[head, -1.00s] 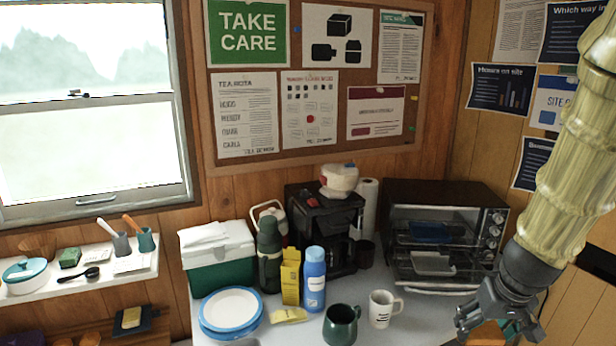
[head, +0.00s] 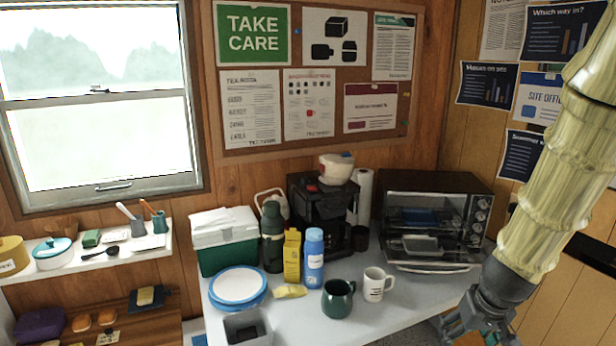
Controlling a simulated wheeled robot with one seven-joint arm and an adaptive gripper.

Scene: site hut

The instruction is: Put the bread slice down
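No bread slice that I can make out shows in the gripper; anything below the fingers is out of the picture. Two small orange-brown pieces (head: 95,320) that look like bread lie on the lower wooden shelf at the left, far from my gripper.
On the table stand blue-rimmed plates (head: 238,285), a grey bin (head: 246,328), a green mug (head: 338,298), a white mug (head: 377,284), a blue bottle (head: 313,256) and a toaster oven (head: 435,222). The table's right front is clear.

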